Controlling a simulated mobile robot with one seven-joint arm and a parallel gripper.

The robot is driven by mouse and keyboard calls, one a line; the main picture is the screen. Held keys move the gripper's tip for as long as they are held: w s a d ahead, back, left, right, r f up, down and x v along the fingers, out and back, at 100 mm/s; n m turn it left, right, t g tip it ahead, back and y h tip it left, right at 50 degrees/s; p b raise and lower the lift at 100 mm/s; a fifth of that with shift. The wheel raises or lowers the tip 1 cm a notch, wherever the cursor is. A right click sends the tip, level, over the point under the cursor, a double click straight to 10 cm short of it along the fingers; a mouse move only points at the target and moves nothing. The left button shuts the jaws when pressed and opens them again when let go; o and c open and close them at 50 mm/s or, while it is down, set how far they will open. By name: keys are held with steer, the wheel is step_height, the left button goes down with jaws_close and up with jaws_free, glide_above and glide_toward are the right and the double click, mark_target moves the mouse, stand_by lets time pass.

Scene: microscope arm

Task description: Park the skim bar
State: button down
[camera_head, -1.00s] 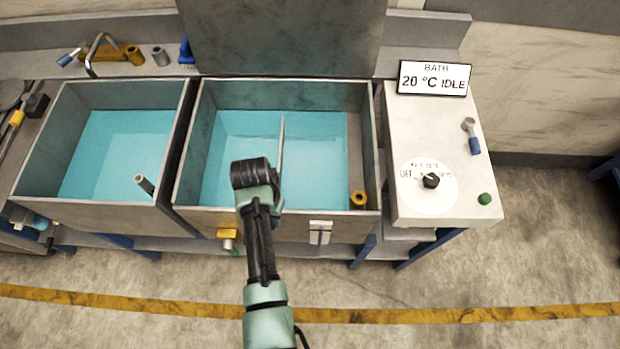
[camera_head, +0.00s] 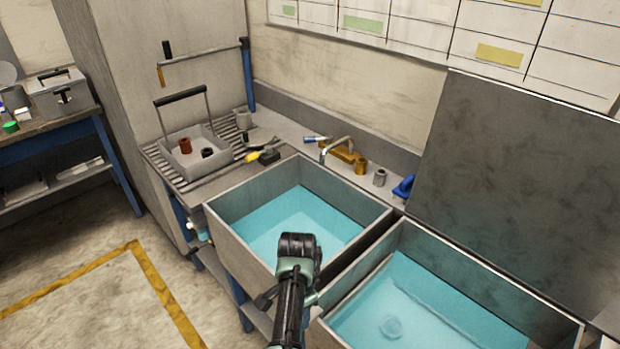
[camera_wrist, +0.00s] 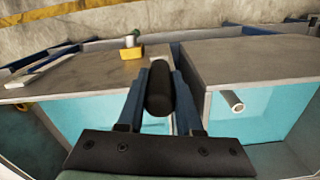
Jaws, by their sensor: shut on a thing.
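My gripper (camera_wrist: 160,82) is shut on a black rounded grip (camera_wrist: 159,98), which I take to be the handle of the skim bar. The grip sits between the two blue fingers in the wrist view, and the rest of the bar is hidden. In the head view the arm blocks the fingers and the held thing. My wrist is over the near side of the left tank (camera_head: 245,255), close to the gap beside the right tank (camera_head: 440,250). Both tanks hold blue liquid.
A tray with a raised handle (camera_head: 195,160) stands on the slatted drainboard at the left. A rod (camera_head: 205,55) is fixed at the back-left cabinet. Behind the tanks are a tap (camera_head: 335,148) and a brass fitting (camera_head: 361,166). A standpipe (camera_wrist: 232,101) shows in the wrist view. The left floor is clear.

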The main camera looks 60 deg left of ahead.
steer(key=shift+a+r, duration=0.15)
steer(key=shift+a, duration=0.05)
steer(key=c, duration=0.9)
jaws_free()
steer(key=shift+c, duration=0.2)
steer(key=o, duration=0.4)
steer(key=shift+a, duration=0.15)
steer(key=shift+c, duration=0.2)
steer(key=shift+r, duration=0.1)
step_height(320, 180, up, 13)
steer(key=shift+f+b, duration=0.2)
steer(key=shift+b, duration=0.1)
